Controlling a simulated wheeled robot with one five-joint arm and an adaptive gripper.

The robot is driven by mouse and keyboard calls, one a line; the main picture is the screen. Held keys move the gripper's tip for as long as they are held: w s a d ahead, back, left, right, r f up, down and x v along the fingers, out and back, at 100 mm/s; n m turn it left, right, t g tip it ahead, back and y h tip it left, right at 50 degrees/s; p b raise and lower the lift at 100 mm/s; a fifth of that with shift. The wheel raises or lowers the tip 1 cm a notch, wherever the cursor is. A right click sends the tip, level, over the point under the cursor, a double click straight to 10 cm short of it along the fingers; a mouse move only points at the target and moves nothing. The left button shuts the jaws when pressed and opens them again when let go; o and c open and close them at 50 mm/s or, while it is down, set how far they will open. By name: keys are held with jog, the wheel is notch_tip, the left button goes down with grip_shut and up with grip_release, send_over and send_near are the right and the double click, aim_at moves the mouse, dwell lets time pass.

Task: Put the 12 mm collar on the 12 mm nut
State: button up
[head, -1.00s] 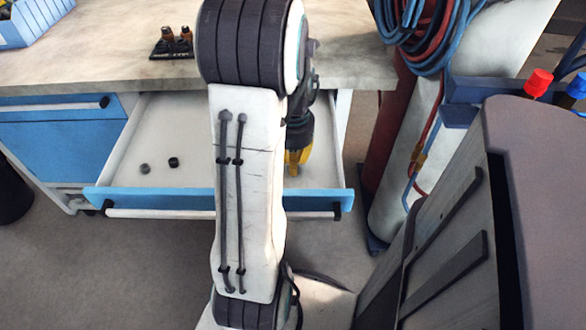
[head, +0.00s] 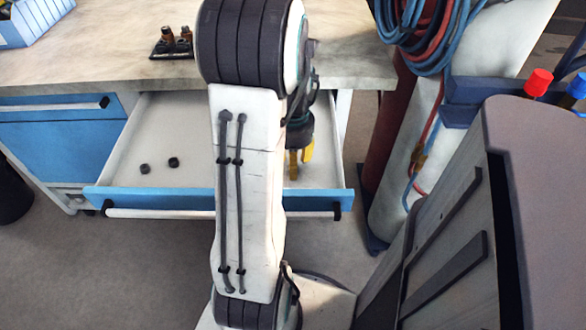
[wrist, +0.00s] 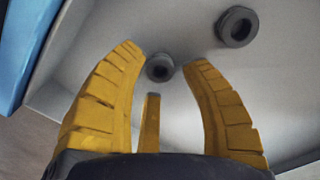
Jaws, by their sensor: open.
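My gripper (head: 300,167) is open and empty, with yellow fingers pointing down over the right part of the open drawer (head: 190,110). In the wrist view, a small dark ring (wrist: 160,68) lies on the pale drawer floor between and beyond the fingertips. A bigger-looking dark ring (wrist: 237,26) lies up and to the right of it. In the head view, two small dark rings lie at the drawer's left: one nearer the left (head: 145,169), one nearer the middle (head: 173,162). I cannot tell which is the 12 mm collar, or whether both views show the same rings.
A black stand (head: 172,48) with several dark, brown-topped fittings stands on the bench top (head: 110,60). A blue bin (head: 30,22) is at the back left. Gas cylinders and hoses (head: 425,30) stand right of the drawer. The drawer's blue front (head: 150,199) borders it.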

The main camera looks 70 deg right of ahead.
jog(key=shift+r, duration=0.15)
jog(key=shift+r+p, duration=2.6)
jog(key=shift+r, duration=0.3)
jog(key=shift+a+n, duration=0.2)
jog(key=shift+n, duration=0.4)
jog(key=a, duration=0.2)
jog(key=a+n+y, duration=0.1)
jog(key=a, duration=0.1)
jog(key=s+a+n+y, duration=0.1)
jog(key=a, duration=0.1)
jog(key=shift+a+f, duration=0.15)
jog(key=shift+f, duration=0.25)
jog(key=w+a+r+n+t+p, duration=0.1)
jog(key=w+a+r+n+p, duration=0.2)
jog(key=a+r, duration=0.4)
jog(key=w+a+r+n+t+h+p, duration=0.1)
jog(key=w+a+r+n+p, duration=0.3)
jog(key=w+a+r+n, duration=0.2)
jog(key=w+a+r+n+t+h+p, duration=0.1)
jog(key=w+a+r+n+p, duration=0.3)
jog(key=a+r+n, duration=0.3)
jog(key=a+r, duration=0.1)
jog(key=a, duration=0.4)
jog(key=shift+w+r+n+t, duration=0.3)
jog(key=shift+w+r, duration=0.1)
jog(key=o, duration=0.3)
jog(key=shift+a+r+n, duration=0.1)
jog(key=shift+a+n, duration=0.2)
jog(key=shift+a, duration=0.15)
